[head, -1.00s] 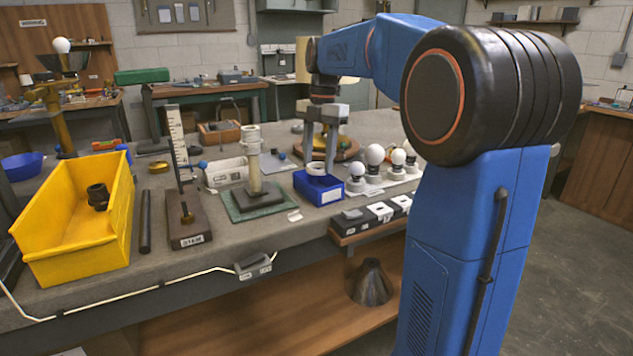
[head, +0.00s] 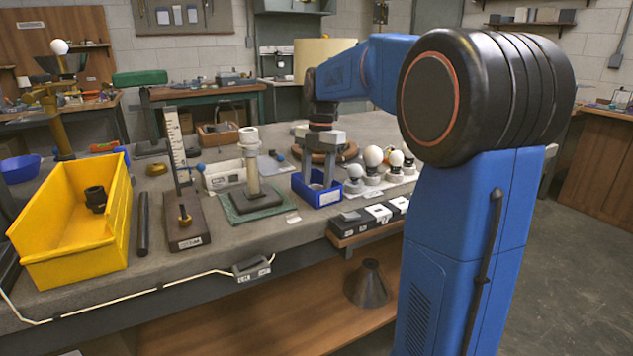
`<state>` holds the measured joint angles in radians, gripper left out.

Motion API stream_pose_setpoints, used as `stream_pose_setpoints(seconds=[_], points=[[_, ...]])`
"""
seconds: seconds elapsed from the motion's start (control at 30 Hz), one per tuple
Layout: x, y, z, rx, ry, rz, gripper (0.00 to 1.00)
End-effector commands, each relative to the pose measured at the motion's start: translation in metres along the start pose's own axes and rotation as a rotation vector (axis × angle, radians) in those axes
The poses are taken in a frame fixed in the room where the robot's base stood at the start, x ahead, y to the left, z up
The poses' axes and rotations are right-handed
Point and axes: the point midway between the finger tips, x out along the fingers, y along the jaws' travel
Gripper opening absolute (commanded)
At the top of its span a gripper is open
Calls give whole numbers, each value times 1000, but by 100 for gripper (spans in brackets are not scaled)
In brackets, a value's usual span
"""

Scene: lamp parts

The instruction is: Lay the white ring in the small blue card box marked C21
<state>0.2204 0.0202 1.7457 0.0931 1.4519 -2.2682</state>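The small blue card box (head: 328,199) stands on the bench near its front edge, with a pale label on its front; I cannot read the marking. My gripper (head: 318,178) points straight down with both fingers inside the box opening. The white ring (head: 317,186) is low between the fingertips, inside the box, and only a pale part of it shows. The fingers appear closed on the ring. The front wall hides the fingertips' lower ends and whether the ring touches the box floor.
White bulbs in holders (head: 373,160) stand close to the right of the box. A post on a green mat (head: 236,214) stands to the left. Small boxes on a wooden ledge (head: 366,220) lie in front. A yellow bin (head: 70,230) is at far left.

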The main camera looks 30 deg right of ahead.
Motion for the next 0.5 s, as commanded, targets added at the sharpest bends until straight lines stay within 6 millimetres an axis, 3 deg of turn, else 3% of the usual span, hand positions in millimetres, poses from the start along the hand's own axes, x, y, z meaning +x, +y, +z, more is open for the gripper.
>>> stream_pose_setpoints(seconds=[0.07,0.37,0.5], points=[[0,0,0,0,0,0,63],[-1,0,0,0,0,0,63],[-10,1,0,0,-2,2,63]])
